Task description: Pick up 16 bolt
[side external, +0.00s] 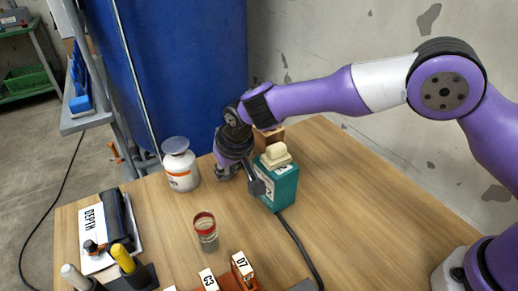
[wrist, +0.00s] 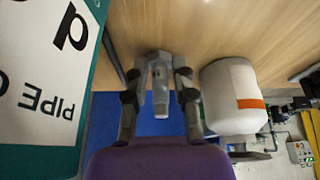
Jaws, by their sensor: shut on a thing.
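My gripper (side external: 238,172) points down over the wooden table, between a white jar and a teal box. In the wrist view my gripper (wrist: 160,70) has its two dark fingers closed around a grey metal piece, which looks like the bolt (wrist: 161,98). Its narrow shank points back toward the palm between the fingers, and its wider end is at the fingertips. No number can be read on it. In the side view the bolt is hidden by the gripper or too small to make out. I cannot tell whether it touches the table.
The white jar with an orange band (side external: 181,170) stands close left of my gripper. The teal box (side external: 283,188), with a cable, stands close right. A red-rimmed glass jar (side external: 205,232) is in front. A brown block (side external: 269,139) is behind. The table's right side (side external: 345,200) is clear.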

